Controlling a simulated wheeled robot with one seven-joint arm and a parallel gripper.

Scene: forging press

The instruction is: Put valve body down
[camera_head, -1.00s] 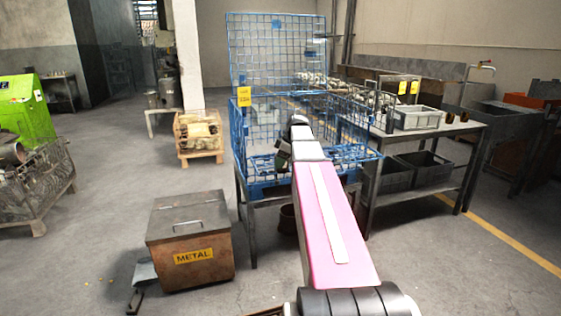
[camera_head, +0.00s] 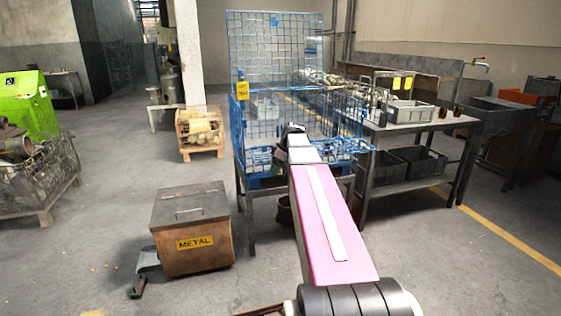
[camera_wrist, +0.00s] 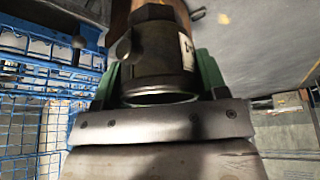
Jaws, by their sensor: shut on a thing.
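The valve body (camera_wrist: 158,60) is a dark metal cylinder with a hex collar, a side knob and a white label, seen in the wrist view. My gripper (camera_wrist: 160,88) is shut on it, with green finger pads on both sides. The valve body's open round end faces the wrist camera. In the head view my arm reaches toward the blue wire cage (camera_head: 238,130), and its dark end shows against the cage's near side. The valve body cannot be made out there. I cannot tell whether it touches anything.
The blue cage stands on a metal table (camera_head: 250,212). To its right is a workbench (camera_head: 440,128) with a grey tray (camera_head: 411,114). A METAL box (camera_head: 192,228) stands on the floor at left. A wire bin (camera_head: 45,175) of parts is at far left.

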